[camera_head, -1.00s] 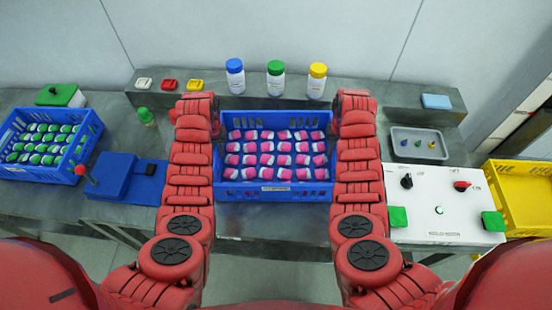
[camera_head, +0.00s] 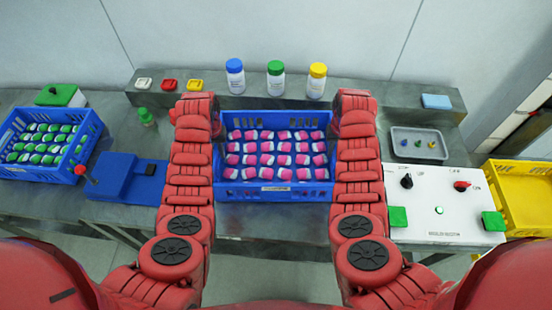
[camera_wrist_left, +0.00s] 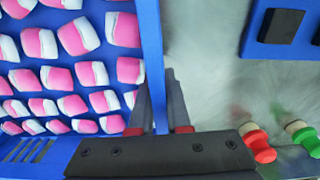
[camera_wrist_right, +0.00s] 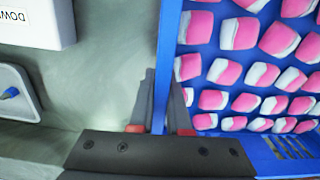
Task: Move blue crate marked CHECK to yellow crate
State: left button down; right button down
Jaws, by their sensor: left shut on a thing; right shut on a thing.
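A blue crate (camera_head: 230,192) full of pink-and-white bottles is at the middle of the bench. A small pale label on its front wall is too small to read. My left gripper (camera_wrist_left: 158,95) is shut on its left wall, one finger inside and one outside. My right gripper (camera_wrist_right: 162,95) is shut on its right wall in the same way. In the head view, my arms hide both gripping points. I cannot tell whether the crate rests on the bench or hangs just above it. The yellow crate (camera_head: 522,208) stands at the far right, partly cut off; it looks empty where visible.
Another blue crate (camera_head: 88,140) with green-and-white bottles is at the left, beside a blue device (camera_head: 115,177). A white control panel (camera_head: 440,222) and grey tray (camera_head: 419,145) lie between the middle and yellow crates. Bottles with blue, green and yellow caps (camera_head: 275,82) stand on the rear ledge.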

pick_arm(q)
jog(key=shift+r, duration=0.15)
pick_arm(e)
jog(key=shift+r, duration=0.15)
